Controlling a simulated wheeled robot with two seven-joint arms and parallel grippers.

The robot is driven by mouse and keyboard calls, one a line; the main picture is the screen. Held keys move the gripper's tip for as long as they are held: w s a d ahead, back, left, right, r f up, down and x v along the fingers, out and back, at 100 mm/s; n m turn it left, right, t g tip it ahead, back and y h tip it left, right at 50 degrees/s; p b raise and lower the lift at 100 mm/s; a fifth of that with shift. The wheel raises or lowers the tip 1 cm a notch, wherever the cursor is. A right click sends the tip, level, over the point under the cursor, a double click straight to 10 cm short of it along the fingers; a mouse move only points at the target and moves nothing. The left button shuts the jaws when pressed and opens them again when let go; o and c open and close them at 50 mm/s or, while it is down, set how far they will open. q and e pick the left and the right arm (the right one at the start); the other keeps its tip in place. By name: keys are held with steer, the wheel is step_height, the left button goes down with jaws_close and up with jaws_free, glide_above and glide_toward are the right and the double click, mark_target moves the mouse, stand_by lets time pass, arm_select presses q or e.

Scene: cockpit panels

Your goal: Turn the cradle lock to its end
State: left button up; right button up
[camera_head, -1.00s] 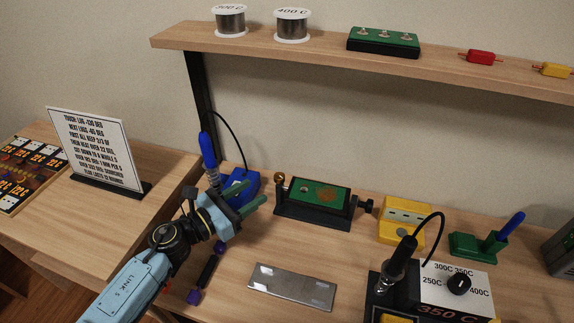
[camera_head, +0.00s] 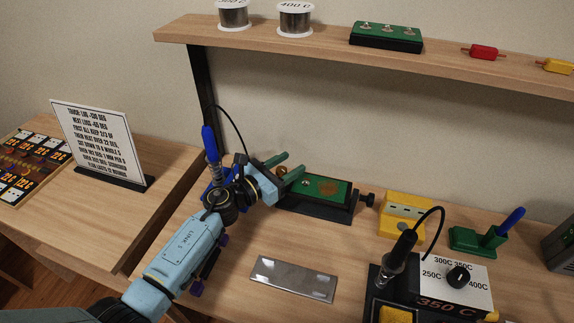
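The black cradle (camera_head: 340,214) stands on the bench and holds a green circuit board (camera_head: 325,188). A black knob (camera_head: 367,199) sticks out of the cradle's right end. I cannot tell whether a finger touches the cradle or the knob. I cannot tell which knob is the lock. My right gripper is not in view.
A blue-handled iron (camera_head: 210,143) in a blue stand is close behind my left arm. A metal plate (camera_head: 293,279) lies in front of the cradle. A yellow block (camera_head: 402,215) and the soldering station (camera_head: 457,283) are to the right. A shelf (camera_head: 330,50) runs above.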

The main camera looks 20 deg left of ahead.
arm_select(q)
steer(key=c, duration=0.9)
steer(key=shift+n+t+y, duration=0.3)
steer(key=shift+y, duration=0.1)
steer(key=n+y, duration=0.1)
steer(key=y, duration=0.1)
steer(key=n+t+y, duration=0.1)
steer(key=shift+a+n+t+y, duration=0.15)
steer(key=shift+n+t+y, duration=0.15)
steer(key=shift+y, duration=0.1)
steer(key=shift+w+a+n+t+y, duration=0.1)
steer(key=shift+a+n+t+y, duration=0.1)
steer(key=shift+n+y, duration=0.7)
steer(key=shift+a+n+t+y, duration=0.15)
steer(key=shift+n+y, duration=0.35)
steer(key=shift+y, duration=0.7)
steer(key=o, duration=1)
